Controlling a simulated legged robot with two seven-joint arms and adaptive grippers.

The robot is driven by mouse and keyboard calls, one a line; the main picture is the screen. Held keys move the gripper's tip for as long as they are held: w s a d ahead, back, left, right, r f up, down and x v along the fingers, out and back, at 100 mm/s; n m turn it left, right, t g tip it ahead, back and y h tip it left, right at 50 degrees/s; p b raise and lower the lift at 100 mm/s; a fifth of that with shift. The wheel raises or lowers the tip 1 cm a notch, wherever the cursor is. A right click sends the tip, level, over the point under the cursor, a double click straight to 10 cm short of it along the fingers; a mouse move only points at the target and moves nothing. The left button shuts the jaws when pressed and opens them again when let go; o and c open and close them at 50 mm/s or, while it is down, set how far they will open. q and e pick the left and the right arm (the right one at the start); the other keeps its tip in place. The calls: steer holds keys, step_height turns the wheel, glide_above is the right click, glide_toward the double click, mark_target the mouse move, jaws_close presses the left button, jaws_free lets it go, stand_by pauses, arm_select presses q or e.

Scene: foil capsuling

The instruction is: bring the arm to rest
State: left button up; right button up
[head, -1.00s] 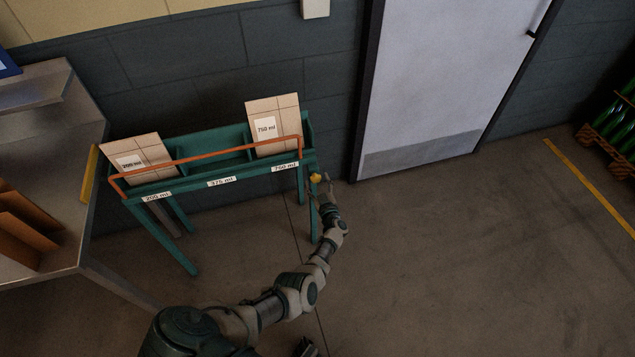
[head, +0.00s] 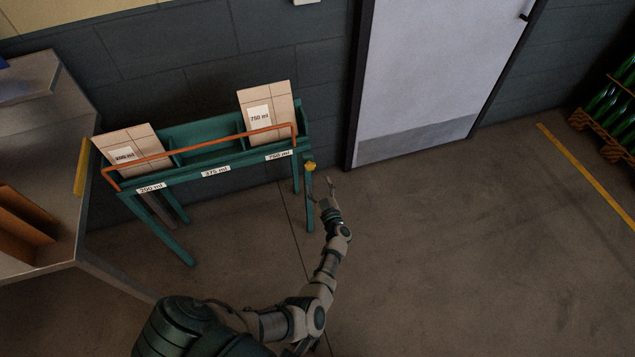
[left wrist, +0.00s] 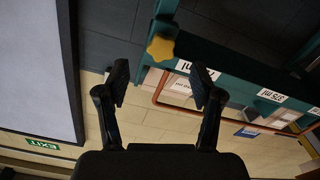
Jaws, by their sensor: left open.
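My left gripper (head: 322,188) is open and empty, at the end of my outstretched arm. It is just right of the green rack (head: 213,170), near a yellow knob (head: 310,166) at the rack's right end. In the left wrist view the two fingers (left wrist: 160,85) stand apart with nothing between them. The yellow knob (left wrist: 160,47) shows beyond the fingertips, apart from them. My right gripper cannot be made out.
The rack holds a 200 ml carton (head: 128,152) and a 750 ml carton (head: 266,112); its middle 375 ml bay is empty. A metal bench (head: 60,150) stands left. A door (head: 425,70) is behind. Crated green bottles (head: 612,110) stand far right. Floor right is clear.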

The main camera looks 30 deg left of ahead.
stand_by(0.4)
arm_select(q)
steer(key=s+d+f+m+h+p, duration=0.5)
steer(key=s+d+f+m+h, duration=0.4)
steer(key=s+f+m+h, duration=0.35)
steer(key=s+d+f+m+g+p, duration=0.1)
steer(key=s+f+g, duration=0.2)
steer(key=s, duration=0.7)
steer(key=s+d+f+m+g+h+p, duration=0.1)
steer(key=s+f+g, duration=0.2)
steer(key=s, duration=0.8)
steer(key=s+d+f+m+g+p, duration=0.1)
steer(key=s+d+f+g, duration=0.1)
steer(key=s, duration=0.9)
steer(key=shift+f+g, duration=0.55)
steer(key=shift+g, duration=0.45)
arm_select(e)
steer(key=s+f, duration=0.2)
steer(key=f, duration=0.8)
steer(key=s+f+g, duration=0.1)
steer(key=s+f, duration=0.1)
steer(key=f, duration=0.8)
steer(key=shift+d, duration=0.2)
